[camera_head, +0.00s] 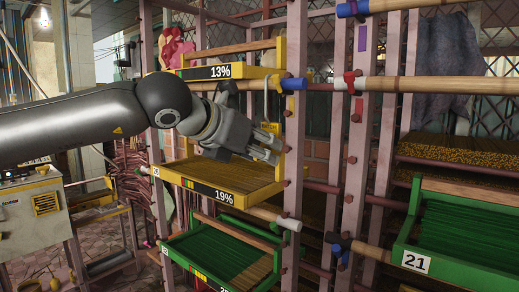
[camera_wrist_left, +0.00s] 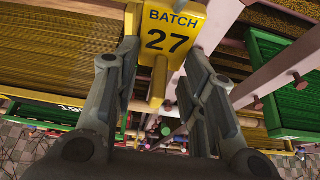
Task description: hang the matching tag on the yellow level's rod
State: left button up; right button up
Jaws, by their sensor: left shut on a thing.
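My left gripper (camera_head: 266,145) reaches in from the left, in front of the rack between the yellow trays marked 13% (camera_head: 219,72) and 19% (camera_head: 224,197). In the left wrist view its fingers (camera_wrist_left: 160,62) are shut on a yellow tag (camera_wrist_left: 168,18) reading BATCH 27. In the head view, the tag is largely hidden by the gripper; a pale loop (camera_head: 267,95) rises above the fingers, at the wooden rod with a blue end (camera_head: 295,84). I cannot tell whether the loop is around this rod or just in front of it. My right gripper is not in view.
A lower rod has a white end (camera_head: 289,221). Pink posts (camera_head: 294,180) stand close to my gripper. A green tray marked 21 (camera_head: 458,262) is at lower right; another green tray (camera_head: 222,256) is below.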

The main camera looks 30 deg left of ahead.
pick_arm(q)
jog(key=o, duration=1.3)
jog(key=shift+o, duration=0.2)
jog(key=shift+s, duration=0.15)
